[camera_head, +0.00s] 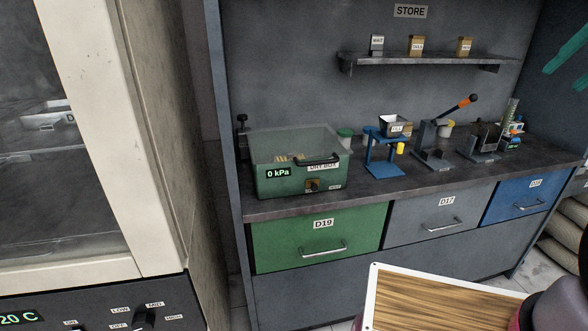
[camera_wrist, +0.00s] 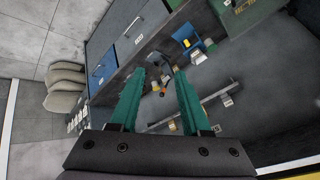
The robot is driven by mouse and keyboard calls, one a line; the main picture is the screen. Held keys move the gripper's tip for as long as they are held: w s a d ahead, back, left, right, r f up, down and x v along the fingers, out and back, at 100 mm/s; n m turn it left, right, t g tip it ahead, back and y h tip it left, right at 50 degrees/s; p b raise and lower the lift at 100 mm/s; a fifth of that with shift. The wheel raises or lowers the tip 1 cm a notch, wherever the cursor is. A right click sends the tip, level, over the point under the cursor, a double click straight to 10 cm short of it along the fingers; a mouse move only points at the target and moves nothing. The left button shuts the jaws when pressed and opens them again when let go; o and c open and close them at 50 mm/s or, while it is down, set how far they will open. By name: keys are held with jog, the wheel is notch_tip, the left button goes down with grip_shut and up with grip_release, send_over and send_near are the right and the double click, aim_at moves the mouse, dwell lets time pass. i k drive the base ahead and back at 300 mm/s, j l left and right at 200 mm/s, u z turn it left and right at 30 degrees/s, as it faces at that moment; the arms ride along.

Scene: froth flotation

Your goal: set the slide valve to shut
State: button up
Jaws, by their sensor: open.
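No label reading slide valve is legible. A blue stand (camera_head: 383,155) carries a small hopper (camera_head: 395,126) with a white, labelled front, and a yellow piece (camera_head: 400,149) sticks out below it. This may be the slide valve, but I cannot tell its setting. The blue stand (camera_wrist: 185,33) and yellow piece (camera_wrist: 187,43) also show small in the wrist view, beyond the fingertips. My gripper (camera_wrist: 160,74) is open and empty, its two teal fingers well apart and clear of the bench things. Teal finger parts also show at the upper right of the head view.
A green box (camera_head: 300,182) reading 0 kPa stands left of the blue stand. To its right are an orange-knobbed lever press (camera_head: 432,145) and other small devices. A shelf (camera_head: 430,62) hangs above. Drawers, including green D19 (camera_head: 320,238), lie below. A wood-topped tray (camera_head: 440,300) is in the foreground.

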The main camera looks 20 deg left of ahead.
aim_at(314, 184)
jog(key=k+j+u, duration=0.3)
jog(key=j, duration=0.3)
jog(key=k+j+u, duration=0.15)
jog(key=k+j, duration=0.15)
